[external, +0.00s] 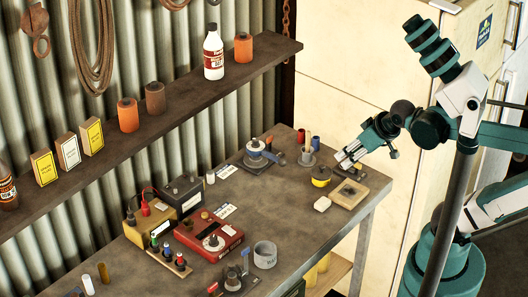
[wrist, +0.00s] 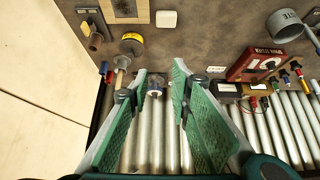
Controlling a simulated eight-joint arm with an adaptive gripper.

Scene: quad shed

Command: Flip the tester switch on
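The tester is a red box (external: 208,236) on the workbench, with a white round dial and a dark knob on its top (external: 212,241). It also shows at the right of the wrist view as a red box (wrist: 250,66) with white lettering. I cannot tell the switch's position at this size. My gripper (external: 343,163) is above the right end of the bench, well to the right of the tester. In the wrist view, its green-padded fingers (wrist: 160,72) are apart with nothing held between them. A small blue and metal fixture (wrist: 155,87) shows beyond the gap.
A shelf (external: 180,105) overhangs the back.

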